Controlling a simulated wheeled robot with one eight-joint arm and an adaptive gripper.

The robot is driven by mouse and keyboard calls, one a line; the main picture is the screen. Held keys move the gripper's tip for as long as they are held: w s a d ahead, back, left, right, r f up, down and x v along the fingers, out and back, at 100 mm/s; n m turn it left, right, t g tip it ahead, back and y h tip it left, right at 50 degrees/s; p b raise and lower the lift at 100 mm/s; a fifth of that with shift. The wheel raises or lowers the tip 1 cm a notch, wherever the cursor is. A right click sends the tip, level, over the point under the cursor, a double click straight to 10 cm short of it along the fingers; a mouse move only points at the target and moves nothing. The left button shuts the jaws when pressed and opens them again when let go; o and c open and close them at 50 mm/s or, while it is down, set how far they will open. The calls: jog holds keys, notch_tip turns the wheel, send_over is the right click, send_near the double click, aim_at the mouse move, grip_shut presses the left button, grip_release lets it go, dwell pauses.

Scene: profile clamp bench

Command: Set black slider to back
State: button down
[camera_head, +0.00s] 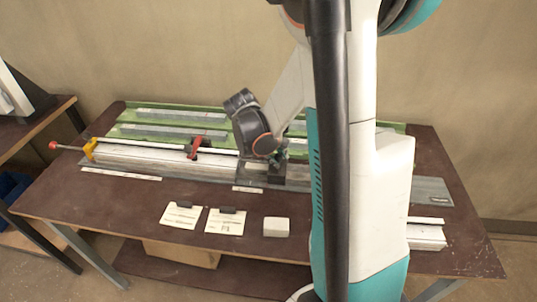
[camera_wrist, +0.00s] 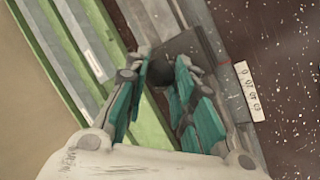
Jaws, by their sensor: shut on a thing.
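The black slider (camera_head: 276,174) sits on the grey rail of the clamp bench, near the middle of the table in the head view. In the wrist view it is a dark block (camera_wrist: 196,44) just beyond my fingertips. My gripper (camera_head: 281,157) comes down on it from above. In the wrist view my gripper (camera_wrist: 166,68) has its teal fingers on either side of a dark part of the slider, shut on it. My wrist and fingers partly hide the slider in the head view.
A red clamp lever (camera_head: 194,147) and a yellow end piece (camera_head: 90,149) with a red knob are left along the rail. Green trays with grey profiles (camera_head: 180,116) lie behind. Cards (camera_head: 181,215) and a small light block (camera_head: 276,227) lie in front. My arm hides the right part.

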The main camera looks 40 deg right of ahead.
jog(key=s+d, duration=1.7)
jog(key=s, duration=0.3)
jog(key=s+d+b, duration=0.1)
jog(key=s+d, duration=1.7)
jog(key=s, duration=0.2)
jog(key=shift+d, duration=0.35)
jog(key=shift+s, duration=0.1)
jog(key=c, duration=1.3)
grip_release()
jog(key=shift+s+d, duration=0.15)
jog(key=shift+r, duration=0.1)
jog(key=v, duration=1.2)
